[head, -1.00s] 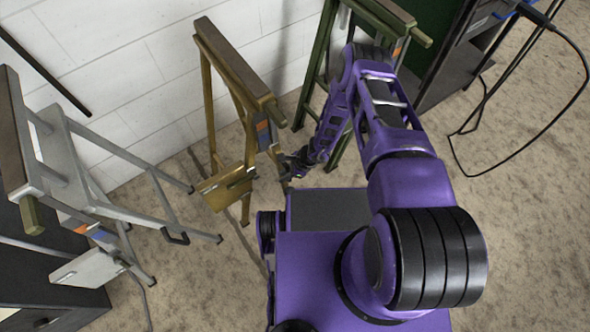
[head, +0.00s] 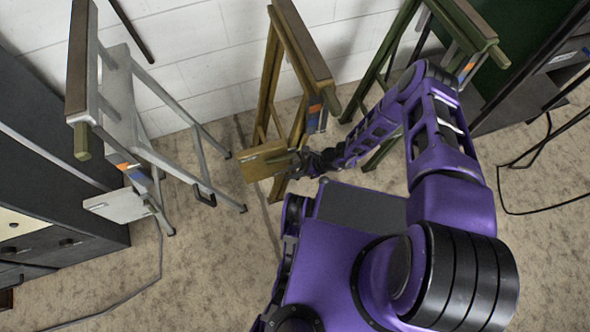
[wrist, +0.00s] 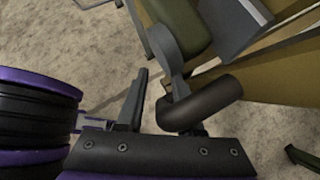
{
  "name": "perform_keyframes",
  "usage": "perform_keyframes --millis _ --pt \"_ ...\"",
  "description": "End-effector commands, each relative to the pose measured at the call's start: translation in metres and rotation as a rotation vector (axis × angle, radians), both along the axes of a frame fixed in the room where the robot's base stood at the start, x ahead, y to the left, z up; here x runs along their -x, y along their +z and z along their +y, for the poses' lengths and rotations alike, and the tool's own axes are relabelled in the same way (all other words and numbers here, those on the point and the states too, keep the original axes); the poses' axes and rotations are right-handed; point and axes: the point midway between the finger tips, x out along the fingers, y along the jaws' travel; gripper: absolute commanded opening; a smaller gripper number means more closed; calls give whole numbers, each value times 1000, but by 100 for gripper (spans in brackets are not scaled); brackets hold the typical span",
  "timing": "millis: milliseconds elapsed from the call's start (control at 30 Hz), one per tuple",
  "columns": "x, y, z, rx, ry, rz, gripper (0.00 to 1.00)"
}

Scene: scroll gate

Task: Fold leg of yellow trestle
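The yellow trestle (head: 272,85) stands upright by the white wall, in the middle of the head view, its legs spread. A flat yellow plate (head: 262,162) sits low on it. My gripper (head: 305,163) is low at the trestle's right side, close to that plate. In the wrist view, a dark cylindrical handle (wrist: 215,103) on a grey bracket lies in front of my gripper (wrist: 165,105). One finger shows left of the handle with a gap between them; the other is mostly hidden by the handle. I cannot tell whether the handle lies between the fingers.
A grey trestle (head: 120,95) stands at the left, with a dark cabinet (head: 50,180) beside it. A green trestle (head: 455,25) stands close behind my arm at the right. Dark equipment (head: 535,75) and a cable fill the far right. The carpet between the grey and yellow trestles is mostly clear.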

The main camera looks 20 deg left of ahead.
Motion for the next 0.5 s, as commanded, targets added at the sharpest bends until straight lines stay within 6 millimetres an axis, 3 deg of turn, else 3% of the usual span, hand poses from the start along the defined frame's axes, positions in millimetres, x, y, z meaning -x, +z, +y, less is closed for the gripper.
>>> perform_keyframes --millis 333,500 --pt "-2 1 -5 6 -2 -3 35" --pt "-6 17 -19 8 -5 -4 35"
